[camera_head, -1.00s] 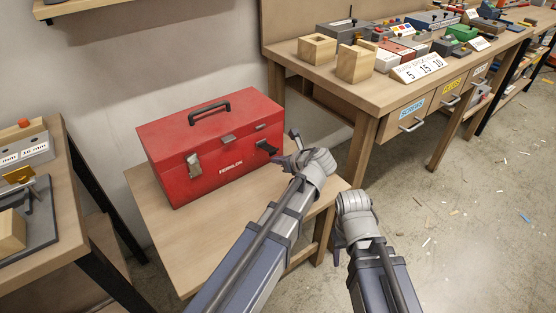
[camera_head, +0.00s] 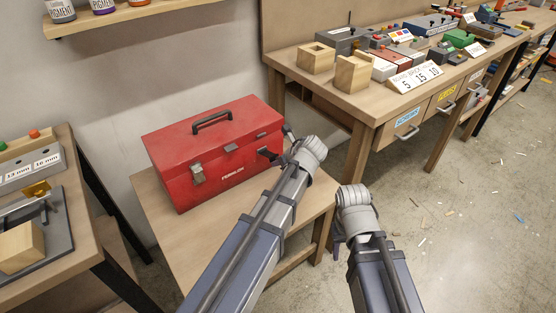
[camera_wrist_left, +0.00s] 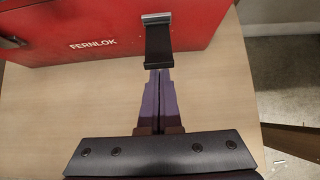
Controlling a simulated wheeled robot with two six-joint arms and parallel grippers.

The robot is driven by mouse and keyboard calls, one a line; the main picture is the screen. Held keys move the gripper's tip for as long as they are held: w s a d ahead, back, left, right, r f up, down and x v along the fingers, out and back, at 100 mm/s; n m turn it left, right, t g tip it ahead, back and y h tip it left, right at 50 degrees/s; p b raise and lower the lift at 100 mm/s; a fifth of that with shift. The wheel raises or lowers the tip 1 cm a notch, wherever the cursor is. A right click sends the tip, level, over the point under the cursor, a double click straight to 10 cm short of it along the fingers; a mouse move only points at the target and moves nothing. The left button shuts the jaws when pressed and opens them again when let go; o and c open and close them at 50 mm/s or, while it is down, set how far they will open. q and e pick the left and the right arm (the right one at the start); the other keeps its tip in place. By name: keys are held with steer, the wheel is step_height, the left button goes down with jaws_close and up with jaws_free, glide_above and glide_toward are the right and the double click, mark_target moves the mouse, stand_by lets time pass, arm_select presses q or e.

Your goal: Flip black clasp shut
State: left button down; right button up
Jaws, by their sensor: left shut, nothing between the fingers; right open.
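A red toolbox (camera_head: 200,153) marked FERNLOK stands on a small wooden table, its lid down. The black clasp (camera_head: 268,154) is on the right part of its front and sticks outward from it. In the left wrist view the black clasp (camera_wrist_left: 159,47) shows below a silver metal piece (camera_wrist_left: 156,18). My left gripper (camera_head: 283,157) is shut and empty. In the left wrist view its fingertips (camera_wrist_left: 160,74) are at the clasp's near edge; contact cannot be told. My right gripper (camera_head: 338,243) is open, low and away from the toolbox, its fingers partly hidden.
A silver latch (camera_head: 197,173) is on the left of the toolbox front and a black handle (camera_head: 212,121) is on its lid. The small table (camera_head: 170,230) has bare wood in front. A workbench (camera_head: 372,108) stands to the right, another bench (camera_head: 85,235) to the left.

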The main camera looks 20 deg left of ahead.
mark_target(272, 155)
arm_select(q)
steer(key=r+g+h+p, duration=0.1)
steer(key=p, duration=0.2)
steer(key=w+a+r+g+h+p, duration=0.1)
steer(key=r+h+p, duration=0.1)
steer(key=p, duration=0.1)
steer(key=r+g+h+p, duration=0.1)
steer(key=r+p, duration=0.1)
steer(key=p, duration=0.1)
steer(key=shift+w+a+g+h, duration=0.3)
steer(key=shift+w+a+h, duration=0.05)
steer(key=shift+h, duration=0.05)
steer(key=shift+w+a+r+g+h+p, duration=0.4)
steer(key=shift+a+r+g+h+p, duration=0.25)
steer(key=shift+h+p, duration=0.3)
steer(key=shift+w+a+r+p, duration=0.2)
steer(key=shift+a+p, duration=0.05)
steer(key=shift+p, duration=0.05)
steer(key=shift+r, duration=0.1)
steer(key=shift+r+p, duration=0.7)
steer(key=shift+p, duration=0.1)
steer(key=shift+s, duration=0.1)
